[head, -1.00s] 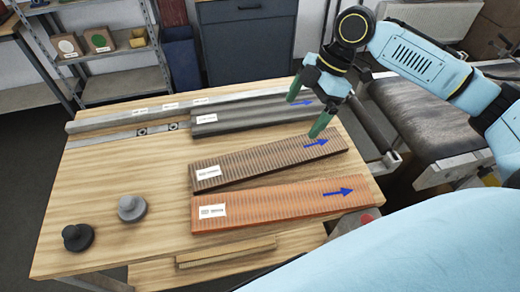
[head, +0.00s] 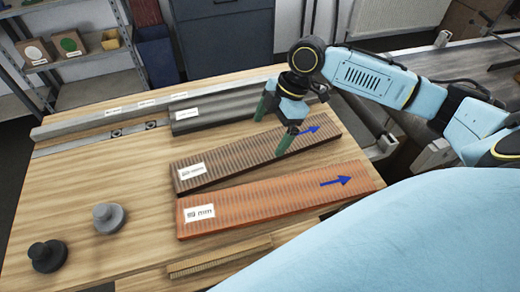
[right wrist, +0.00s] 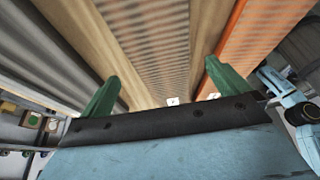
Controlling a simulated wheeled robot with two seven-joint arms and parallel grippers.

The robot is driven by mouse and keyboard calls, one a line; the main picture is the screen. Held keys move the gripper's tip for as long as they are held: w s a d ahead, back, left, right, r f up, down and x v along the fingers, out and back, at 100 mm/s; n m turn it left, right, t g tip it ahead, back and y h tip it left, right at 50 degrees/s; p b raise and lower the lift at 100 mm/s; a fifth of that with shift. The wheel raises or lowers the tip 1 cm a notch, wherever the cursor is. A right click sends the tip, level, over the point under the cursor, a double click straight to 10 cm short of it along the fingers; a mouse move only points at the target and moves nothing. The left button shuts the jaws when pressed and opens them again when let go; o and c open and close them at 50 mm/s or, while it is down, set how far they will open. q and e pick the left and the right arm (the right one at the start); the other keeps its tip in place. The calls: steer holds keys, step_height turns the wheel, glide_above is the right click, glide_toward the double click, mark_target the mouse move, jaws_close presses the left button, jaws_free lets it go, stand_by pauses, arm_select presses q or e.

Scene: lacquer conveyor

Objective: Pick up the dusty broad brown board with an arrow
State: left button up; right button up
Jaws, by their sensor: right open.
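The broad brown ribbed board (head: 235,157) lies on the wooden table between a grey board and an orange board. It has a white label at its left end and a blue arrow at its right end. My right gripper (head: 273,124) is open and empty above the right half of this board, with one green finger towards its far side and one over its near part. In the right wrist view the brown board (right wrist: 152,45) runs between the two green fingers of the right gripper (right wrist: 165,88), apart from both. My left gripper is not in view.
The orange board (head: 265,203) with a blue arrow lies close in front, and the grey board (head: 215,112) lies behind. Two round knobbed weights, grey (head: 109,218) and black (head: 47,256), stand at the left. A conveyor (head: 400,110) is at the right.

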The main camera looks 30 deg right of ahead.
mark_target(260, 148)
steer(key=x, duration=0.5)
steer(key=shift+a+f, duration=0.1)
steer(key=shift+a, duration=0.05)
steer(key=shift+c, duration=0.3)
steer(key=c, duration=1.2)
